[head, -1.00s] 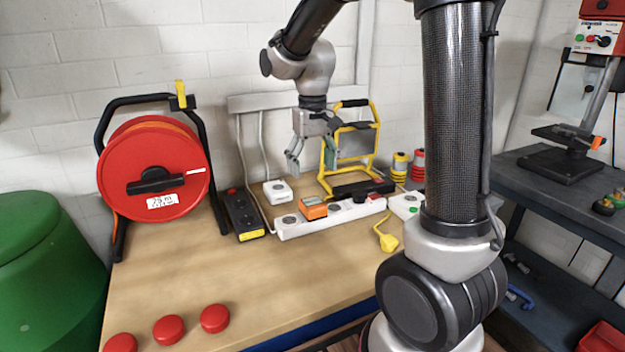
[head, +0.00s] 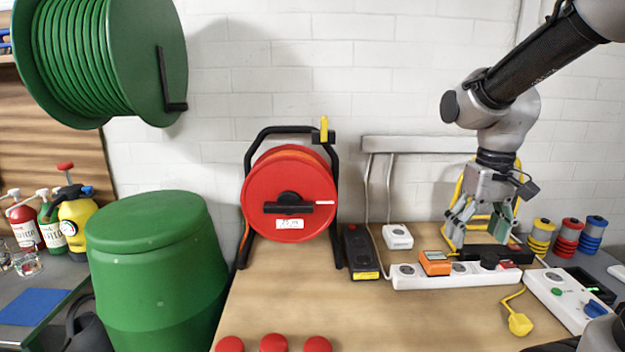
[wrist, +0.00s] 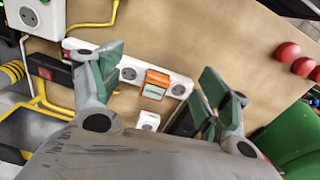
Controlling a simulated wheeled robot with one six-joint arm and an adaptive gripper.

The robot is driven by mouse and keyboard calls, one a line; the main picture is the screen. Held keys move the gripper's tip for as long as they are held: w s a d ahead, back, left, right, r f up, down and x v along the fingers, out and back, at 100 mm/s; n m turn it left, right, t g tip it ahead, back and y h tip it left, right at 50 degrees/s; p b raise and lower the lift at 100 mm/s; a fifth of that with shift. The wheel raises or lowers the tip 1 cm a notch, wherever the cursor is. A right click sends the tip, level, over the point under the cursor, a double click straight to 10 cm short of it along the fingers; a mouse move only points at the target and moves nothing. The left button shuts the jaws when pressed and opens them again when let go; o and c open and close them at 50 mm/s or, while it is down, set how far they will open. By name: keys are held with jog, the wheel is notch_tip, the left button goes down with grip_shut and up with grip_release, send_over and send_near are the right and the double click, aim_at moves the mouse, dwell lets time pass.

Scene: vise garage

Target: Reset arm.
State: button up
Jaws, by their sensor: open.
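My gripper (head: 480,228) hangs from my arm at the right of the head view, above the back of the wooden workbench (head: 300,305). Its fingers point down and are spread apart with nothing between them. In the wrist view my gripper (wrist: 158,88) shows green-padded fingers at left and right. Between them, below, are a white power strip (wrist: 130,73) and an orange device (wrist: 156,84). The strip (head: 455,275) and the orange device (head: 436,262) also show in the head view, close below and left of the gripper.
A red cable reel (head: 288,195) stands at the bench's back left. A black power strip (head: 359,252), a white socket box (head: 397,237) and a yellow plug (head: 519,322) lie around. Red buttons (head: 273,343) sit at the front. A green barrel (head: 155,270) stands left. The middle bench is clear.

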jog(key=s+d+r+t, duration=0.1)
jog(key=s+r+t, duration=0.1)
jog(key=s, duration=0.3)
jog(key=s+d+r+t, duration=0.2)
jog(key=s+r, duration=0.1)
jog(key=s, duration=0.3)
jog(key=shift+s+d+r+m, duration=0.15)
jog(key=shift+s+r+m, duration=0.1)
jog(key=shift+m, duration=0.15)
